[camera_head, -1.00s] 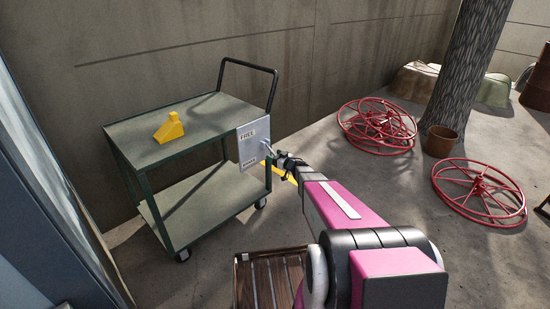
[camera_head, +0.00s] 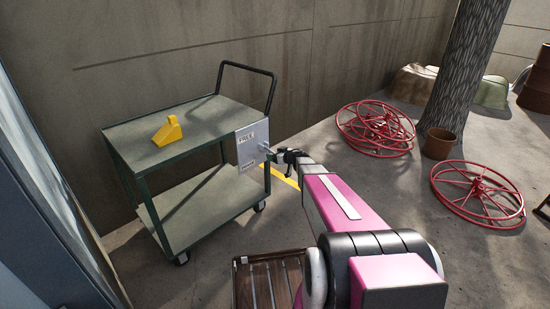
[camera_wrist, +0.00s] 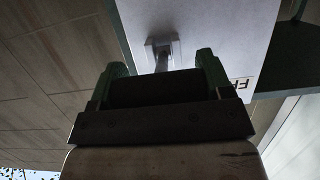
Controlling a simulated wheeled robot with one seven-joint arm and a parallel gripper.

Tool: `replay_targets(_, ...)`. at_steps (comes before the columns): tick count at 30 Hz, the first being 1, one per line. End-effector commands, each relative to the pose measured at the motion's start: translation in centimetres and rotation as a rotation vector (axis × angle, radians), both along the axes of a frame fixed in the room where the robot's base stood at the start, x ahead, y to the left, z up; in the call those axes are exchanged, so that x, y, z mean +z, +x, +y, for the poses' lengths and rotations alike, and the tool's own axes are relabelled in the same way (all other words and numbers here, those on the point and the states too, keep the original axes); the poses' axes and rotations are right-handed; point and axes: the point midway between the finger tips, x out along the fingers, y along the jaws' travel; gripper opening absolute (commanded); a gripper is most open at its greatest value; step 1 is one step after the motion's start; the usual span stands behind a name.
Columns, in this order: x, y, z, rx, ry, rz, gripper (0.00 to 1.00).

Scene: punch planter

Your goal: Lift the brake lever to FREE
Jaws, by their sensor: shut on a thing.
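The brake lever (camera_head: 265,147) sticks out from a pale plate (camera_head: 251,148) on the right end of a green cart (camera_head: 200,131). The plate reads FREE near its top; a lower label is partly cut off from clear reading. My gripper (camera_head: 282,154) is at the plate's right side, shut on the lever. In the wrist view the lever's stem (camera_wrist: 163,60) runs from a square mount on the plate down between the two fingers of my gripper (camera_wrist: 160,75). The part of the lever inside the jaws is hidden.
A yellow wedge (camera_head: 168,131) lies on the cart's top shelf. A slatted wooden crate (camera_head: 268,283) stands on the floor below my arm. Red wheels (camera_head: 376,127), a brown pot (camera_head: 440,142) and a tree trunk (camera_head: 466,65) are at the right. A concrete wall stands behind the cart.

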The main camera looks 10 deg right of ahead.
Motion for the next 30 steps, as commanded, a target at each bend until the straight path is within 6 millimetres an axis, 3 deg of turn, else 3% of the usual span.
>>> replay_targets(13, 3.5, 0.1, 0.2, -0.001, 0.005, -0.005, 0.30)
replay_targets(30, 3.8, 0.3, 0.3, 0.000, 0.008, -0.004, 0.30)
